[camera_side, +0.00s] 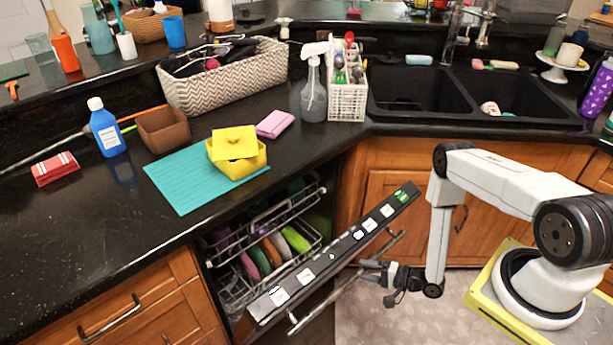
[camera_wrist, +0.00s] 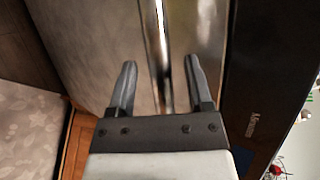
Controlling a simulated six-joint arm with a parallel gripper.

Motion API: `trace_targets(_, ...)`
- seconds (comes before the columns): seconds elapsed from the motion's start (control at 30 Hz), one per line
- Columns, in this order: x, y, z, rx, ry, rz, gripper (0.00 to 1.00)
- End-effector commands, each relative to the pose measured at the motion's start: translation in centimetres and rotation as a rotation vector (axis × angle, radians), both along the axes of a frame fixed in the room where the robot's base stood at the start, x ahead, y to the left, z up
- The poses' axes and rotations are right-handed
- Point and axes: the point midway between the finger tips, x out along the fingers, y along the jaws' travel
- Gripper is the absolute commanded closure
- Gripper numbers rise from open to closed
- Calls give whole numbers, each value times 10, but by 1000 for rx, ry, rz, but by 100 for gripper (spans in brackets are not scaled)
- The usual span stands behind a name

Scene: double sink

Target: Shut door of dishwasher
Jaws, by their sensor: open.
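The dishwasher door (camera_side: 326,260) hangs partly open, tilted outward below the counter. Its dark top edge carries several small magnets or labels. A long metal handle (camera_side: 396,240) runs along its outer face. My gripper (camera_side: 366,271) is just outside the door, beside the handle. In the wrist view, the open gripper (camera_wrist: 160,68) faces the steel door front (camera_wrist: 90,45), with the shiny handle (camera_wrist: 160,25) running between its two fingers. Whether the fingers touch the handle or the door cannot be told.
Racks (camera_side: 262,248) with colourful dishes show inside the dishwasher. The black counter (camera_side: 120,205) is above, with a teal mat (camera_side: 180,185) and a yellow container (camera_side: 240,165). Wooden cabinets (camera_side: 385,190) stand to the right, and a light patterned floor mat (camera_side: 390,320) lies below.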

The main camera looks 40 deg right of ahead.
Motion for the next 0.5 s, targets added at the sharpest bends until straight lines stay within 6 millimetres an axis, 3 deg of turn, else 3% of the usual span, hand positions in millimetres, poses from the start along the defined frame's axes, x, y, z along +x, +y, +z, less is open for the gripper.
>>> trace_targets(0.5, 14, 7, -3, 1, -1, 0, 34)
